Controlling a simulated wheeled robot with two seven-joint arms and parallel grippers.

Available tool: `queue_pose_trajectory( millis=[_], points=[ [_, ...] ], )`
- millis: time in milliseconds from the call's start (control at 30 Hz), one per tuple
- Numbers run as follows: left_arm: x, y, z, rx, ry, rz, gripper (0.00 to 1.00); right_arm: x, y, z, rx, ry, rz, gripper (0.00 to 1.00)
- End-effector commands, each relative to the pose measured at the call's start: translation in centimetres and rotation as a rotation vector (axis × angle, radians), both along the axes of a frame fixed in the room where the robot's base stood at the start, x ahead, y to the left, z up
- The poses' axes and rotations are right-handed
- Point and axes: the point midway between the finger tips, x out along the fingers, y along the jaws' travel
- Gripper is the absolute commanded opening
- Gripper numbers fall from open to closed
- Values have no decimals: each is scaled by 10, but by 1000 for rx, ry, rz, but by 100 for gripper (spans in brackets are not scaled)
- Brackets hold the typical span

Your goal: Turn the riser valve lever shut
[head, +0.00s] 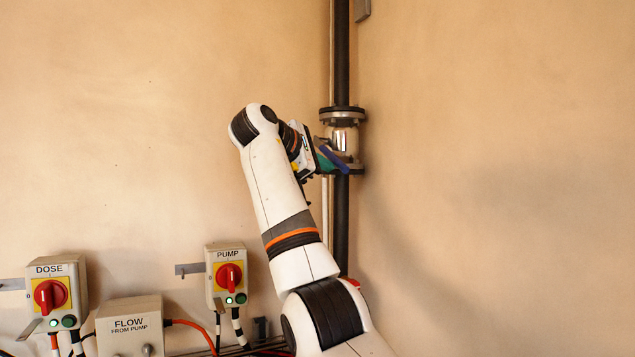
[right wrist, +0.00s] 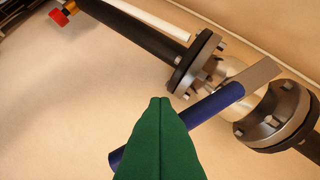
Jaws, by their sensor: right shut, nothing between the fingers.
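The riser valve (head: 344,140) sits between two flanges on the dark vertical pipe in the head view. Its blue-sleeved lever (head: 334,160) slants down to the right, partly hidden by my gripper. In the right wrist view the lever (right wrist: 205,107) runs across the line of the pipe, with a bare metal end at the valve body (right wrist: 228,72). My right gripper (head: 323,161) is at the lever. Its green fingers (right wrist: 160,103) are shut with nothing between them and overlap the lever's sleeve in the wrist view; I cannot tell whether they touch it. My left gripper is out of view.
A PUMP switch box (head: 227,253) and a DOSE switch box (head: 71,268), both with red knobs, are on the left wall. A FLOW box (head: 129,325) stands low between them. A thin pale pipe (head: 325,215) runs beside the riser (head: 341,225).

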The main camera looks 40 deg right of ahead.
Motion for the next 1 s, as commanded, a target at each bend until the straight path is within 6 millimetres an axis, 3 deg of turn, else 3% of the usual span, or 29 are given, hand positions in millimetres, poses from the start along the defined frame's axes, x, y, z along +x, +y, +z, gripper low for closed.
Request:
queue_pose_trajectory(
  millis=[100,400,1000],
  points=[
    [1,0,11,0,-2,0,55,-5,0,19,-4,-5,-1,0],
    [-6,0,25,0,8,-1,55,-10,2,39,-4,-4,-2,0],
    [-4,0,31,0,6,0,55,-10,2,49,-9,-8,2,0]
  ],
)
